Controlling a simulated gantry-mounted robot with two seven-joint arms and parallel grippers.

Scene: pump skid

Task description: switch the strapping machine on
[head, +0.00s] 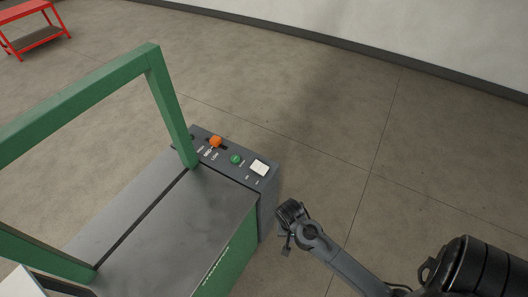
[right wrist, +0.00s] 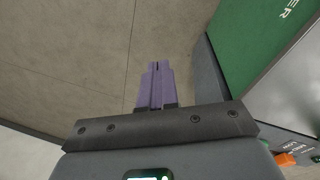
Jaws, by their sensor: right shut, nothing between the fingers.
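The strapping machine (head: 165,225) has a grey top, a green arch and green side. I cannot tell the switch position. My right gripper (right wrist: 156,68) shows purple fingers shut together and empty, over bare floor beside the machine. In the head view my right wrist is just right of the panel, apart from it; its fingertips are not clear there. The orange knob also shows in the right wrist view (right wrist: 286,159). My left gripper is out of view.
The green arch (head: 170,105) rises over the machine just left of the panel. A red bench (head: 35,35) stands far off at the upper left. The concrete floor (head: 330,130) to the right of and behind the machine is clear up to the wall.

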